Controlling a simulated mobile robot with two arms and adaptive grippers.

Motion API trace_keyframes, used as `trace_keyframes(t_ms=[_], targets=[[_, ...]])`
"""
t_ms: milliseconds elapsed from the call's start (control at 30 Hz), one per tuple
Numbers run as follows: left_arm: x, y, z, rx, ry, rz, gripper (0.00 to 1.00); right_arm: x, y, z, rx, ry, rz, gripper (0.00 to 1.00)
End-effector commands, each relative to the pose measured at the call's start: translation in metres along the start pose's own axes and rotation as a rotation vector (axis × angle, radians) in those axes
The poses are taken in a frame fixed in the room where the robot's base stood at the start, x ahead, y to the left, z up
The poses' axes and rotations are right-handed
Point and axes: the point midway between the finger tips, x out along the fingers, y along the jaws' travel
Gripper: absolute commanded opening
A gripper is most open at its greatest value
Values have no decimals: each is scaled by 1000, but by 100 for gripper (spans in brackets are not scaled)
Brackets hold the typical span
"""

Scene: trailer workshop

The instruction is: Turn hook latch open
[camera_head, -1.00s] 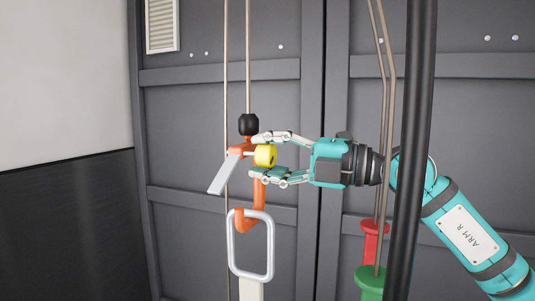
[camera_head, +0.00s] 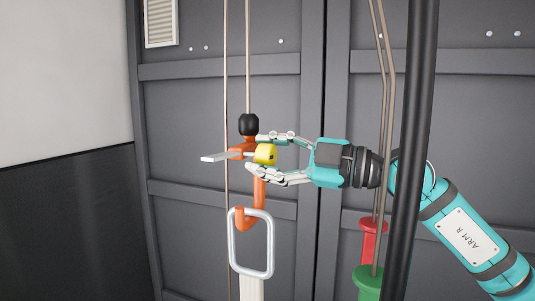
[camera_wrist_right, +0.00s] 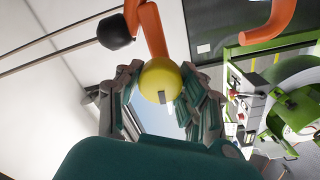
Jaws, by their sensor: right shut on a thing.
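The orange hook (camera_head: 259,196) hangs upright from a rope with a black ball (camera_head: 249,124) at its top. Its curved lower end passes through a silver ring (camera_head: 231,245). The hook latch has a yellow knob (camera_head: 265,154) and a flat light grey lever (camera_head: 219,156) that sticks out to the left, almost level. My right gripper (camera_head: 258,155) is shut on the yellow knob from the right. In the right wrist view, the yellow knob (camera_wrist_right: 160,80) sits between the fingers, with the orange hook (camera_wrist_right: 150,28) behind it. My left gripper is not in view.
A black vertical pole (camera_head: 412,150) stands in front of my right arm. Red (camera_head: 374,240) and green (camera_head: 369,280) fittings hang on cords right of the hook. Grey doors (camera_head: 190,130) stand behind. The space left of the lever is free.

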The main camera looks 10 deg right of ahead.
Motion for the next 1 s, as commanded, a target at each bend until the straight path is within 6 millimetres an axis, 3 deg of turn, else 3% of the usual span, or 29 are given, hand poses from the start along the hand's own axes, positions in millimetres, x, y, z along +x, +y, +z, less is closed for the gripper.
trace_keyframes(t_ms=[467,500,667,1000], targets=[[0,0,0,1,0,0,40,0,-1,1,19,-2,-3,0],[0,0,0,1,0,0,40,0,-1,1,19,-2,-3,39],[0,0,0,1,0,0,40,0,-1,1,17,-2,-2,60],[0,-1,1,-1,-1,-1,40,-3,0,1,16,-2,0,62]])
